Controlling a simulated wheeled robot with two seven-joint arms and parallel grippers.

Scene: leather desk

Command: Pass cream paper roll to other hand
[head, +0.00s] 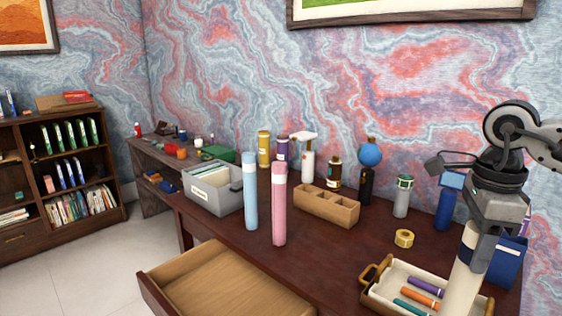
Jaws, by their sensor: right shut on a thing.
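The cream paper roll (462,282) stands tilted at the lower right, pale with a dark band near its top. My right gripper (481,238) comes down from above and is shut on the roll's upper part. The roll's lower end runs off the bottom of the picture, so I cannot tell whether it touches the tray or desk. My left gripper is not in view.
A handled tray (376,290) with several markers lies behind the roll. A blue box (508,262) is beside my right gripper. Upright blue (250,195) and pink (279,205) rolls stand mid-desk, near a wooden organizer (325,206). An open drawer (225,285) juts out at front left.

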